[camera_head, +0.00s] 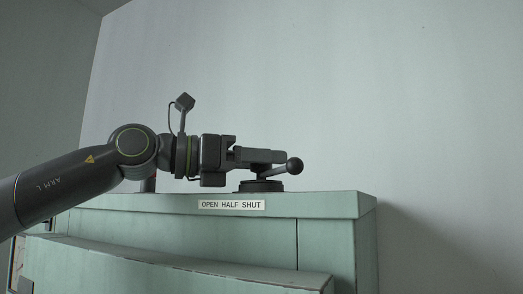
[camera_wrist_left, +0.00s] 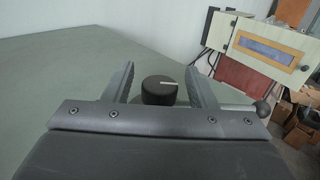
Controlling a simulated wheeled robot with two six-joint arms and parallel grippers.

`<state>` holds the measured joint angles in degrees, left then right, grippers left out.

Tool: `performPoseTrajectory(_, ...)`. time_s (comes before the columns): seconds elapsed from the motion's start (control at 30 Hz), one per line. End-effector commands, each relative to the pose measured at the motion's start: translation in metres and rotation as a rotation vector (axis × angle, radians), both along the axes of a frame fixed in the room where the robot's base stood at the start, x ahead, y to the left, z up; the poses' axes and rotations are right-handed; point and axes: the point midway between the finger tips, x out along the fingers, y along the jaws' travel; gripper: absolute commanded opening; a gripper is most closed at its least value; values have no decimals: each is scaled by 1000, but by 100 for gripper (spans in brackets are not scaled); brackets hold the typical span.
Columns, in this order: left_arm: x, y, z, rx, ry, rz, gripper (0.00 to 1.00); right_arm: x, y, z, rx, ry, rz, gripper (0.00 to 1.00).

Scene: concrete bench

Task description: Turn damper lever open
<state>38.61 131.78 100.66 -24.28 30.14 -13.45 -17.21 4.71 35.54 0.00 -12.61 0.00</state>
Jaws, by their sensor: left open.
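The damper lever shows in the head view as a dark round hub (camera_head: 261,186) on top of the green cabinet, with a ball knob (camera_head: 294,165) at its right. My left gripper (camera_head: 284,157) reaches in from the left, just above the hub. In the left wrist view the gripper (camera_wrist_left: 161,68) is open. The black hub (camera_wrist_left: 159,92) with a white mark shows between its fingers. The lever's rod passes by the right finger to the ball (camera_wrist_left: 263,108). Contact with the lever cannot be told. My right gripper is not in view.
A label (camera_head: 232,205) reading OPEN HALF SHUT is on the front edge of the green cabinet (camera_head: 330,205). In the wrist view, a pale box with a blue window (camera_wrist_left: 268,48) and a cluttered area lie beyond at right. The cabinet top (camera_wrist_left: 60,80) is clear at left.

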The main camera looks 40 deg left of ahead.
Motion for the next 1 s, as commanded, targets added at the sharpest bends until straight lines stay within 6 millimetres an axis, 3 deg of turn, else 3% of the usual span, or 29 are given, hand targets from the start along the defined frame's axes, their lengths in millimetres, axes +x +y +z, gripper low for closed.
performPoseTrajectory(0.27,1,-1,0,0,0,0,51,1,4,0,5,-1,-1,36)
performPoseTrajectory(0.67,1,0,0,1,0,0,2,1,4,0,5,-1,-1,36)
performPoseTrajectory(1.0,4,0,2,-1,0,-10,0,2,3,8,4,-2,0,36)
